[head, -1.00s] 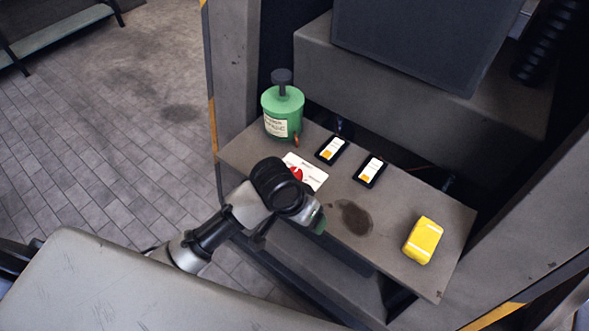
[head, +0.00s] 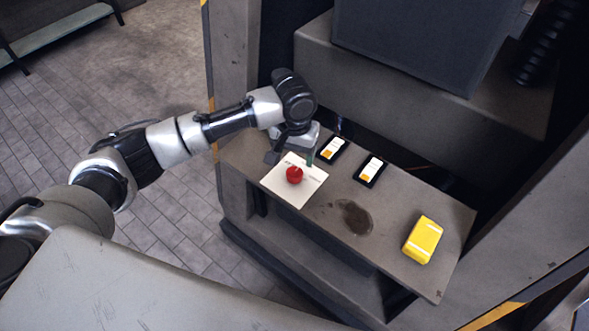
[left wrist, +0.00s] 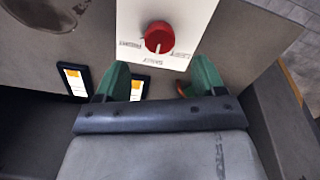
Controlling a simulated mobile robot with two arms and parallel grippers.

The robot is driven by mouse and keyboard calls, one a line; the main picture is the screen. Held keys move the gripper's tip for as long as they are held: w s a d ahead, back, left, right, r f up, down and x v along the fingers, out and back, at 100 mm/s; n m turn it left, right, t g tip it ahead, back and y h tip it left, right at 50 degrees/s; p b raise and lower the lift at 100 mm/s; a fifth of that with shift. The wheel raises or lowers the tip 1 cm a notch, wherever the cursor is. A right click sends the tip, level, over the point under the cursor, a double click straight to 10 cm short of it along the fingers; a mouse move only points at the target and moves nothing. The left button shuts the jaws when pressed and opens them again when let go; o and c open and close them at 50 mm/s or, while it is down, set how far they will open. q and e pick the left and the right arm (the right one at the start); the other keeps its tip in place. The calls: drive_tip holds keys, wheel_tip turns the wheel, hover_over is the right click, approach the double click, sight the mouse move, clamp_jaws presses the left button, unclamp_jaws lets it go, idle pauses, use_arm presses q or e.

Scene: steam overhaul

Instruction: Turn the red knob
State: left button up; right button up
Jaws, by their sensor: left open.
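The red knob (head: 294,174) sits on a white plate (head: 296,193) that lies on the grey shelf. In the left wrist view the knob (left wrist: 159,37) is just beyond my fingertips, on the labelled white plate (left wrist: 180,14). My left gripper (head: 293,160) is above the far edge of the plate, beside the knob and not around it. In the left wrist view the two green fingers (left wrist: 160,82) are wide apart with nothing between them. My right gripper is not in view.
Two black devices with white and orange faces (head: 333,149) (head: 370,170) lie right of the plate. A yellow block (head: 423,240) is at the shelf's right end. A dark stain (head: 354,217) marks the bare shelf between. The dark machine housing (head: 425,75) rises behind.

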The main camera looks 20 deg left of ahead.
sight(294, 172)
use_arm(q)
wheel_tip(294, 172, down, 7)
drive_tip(key=shift+f, duration=0.1)
idle(0.3)
drive_tip(key=c, duration=0.9)
